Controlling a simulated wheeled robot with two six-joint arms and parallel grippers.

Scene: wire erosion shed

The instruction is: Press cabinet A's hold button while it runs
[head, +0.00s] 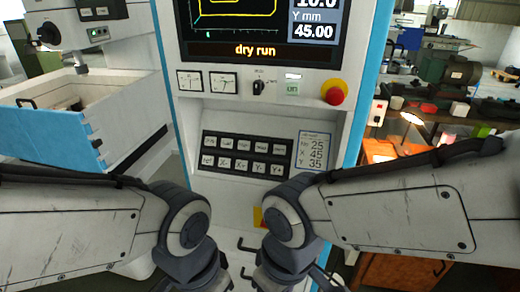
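A control cabinet (230,110) with blue edges stands in front of me; no letter A is readable on it. Its screen (260,22) shows a yellow outline and the words "dry run". Below the screen, a recessed keypad (243,156) has two rows of dark keys with pale labels. The upper-row labels are too small to read surely, so I cannot tell which key is hold. My left and right arms come in from both sides below the keypad. Their wrists reach the bottom edge, apart from the keypad; the fingers are cut off.
A red emergency stop (334,92), a lit green button (292,87), a rotary switch (259,87) and two gauges (207,80) sit above the keypad. A blue-edged machine tank (60,130) stands left. A workbench with a lit lamp (410,118) is right.

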